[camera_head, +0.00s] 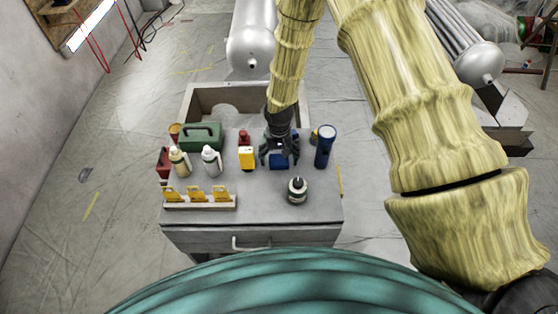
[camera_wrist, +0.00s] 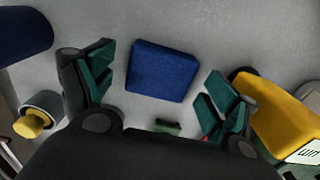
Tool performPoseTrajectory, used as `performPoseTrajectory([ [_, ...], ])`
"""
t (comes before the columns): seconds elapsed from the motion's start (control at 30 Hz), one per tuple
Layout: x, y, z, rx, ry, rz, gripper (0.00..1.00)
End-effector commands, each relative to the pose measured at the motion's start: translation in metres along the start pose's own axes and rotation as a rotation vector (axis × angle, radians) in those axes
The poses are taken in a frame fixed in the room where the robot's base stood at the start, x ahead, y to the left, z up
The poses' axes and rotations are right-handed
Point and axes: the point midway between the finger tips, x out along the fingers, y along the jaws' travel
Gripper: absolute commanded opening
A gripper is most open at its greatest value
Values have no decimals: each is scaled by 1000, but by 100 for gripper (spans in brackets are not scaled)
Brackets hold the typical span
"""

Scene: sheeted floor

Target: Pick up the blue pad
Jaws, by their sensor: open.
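The blue pad (camera_wrist: 162,70) is a small, dark blue block with rounded corners. It lies on the grey top of the workbench. In the wrist view it shows between and just beyond the fingertips of my gripper (camera_wrist: 157,90), which are open on either side and apart from it. In the head view my gripper (camera_head: 280,153) points down over the pad (camera_head: 279,161) and hides part of it.

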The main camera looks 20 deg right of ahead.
Motion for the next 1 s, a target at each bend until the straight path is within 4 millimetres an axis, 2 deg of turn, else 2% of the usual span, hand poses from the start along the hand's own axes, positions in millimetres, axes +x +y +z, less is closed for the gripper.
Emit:
performPoseTrajectory([
  [0.2,1,0,0,0,0,0,88],
  [0.27,1,0,0,0,0,0,78],
  [0.47,0,0,0,0,0,0,42],
  [0.5,0,0,0,0,0,0,39],
  [0.83,-1,0,0,0,0,0,39],
  [1.0,-11,0,-1,1,2,-1,39],
])
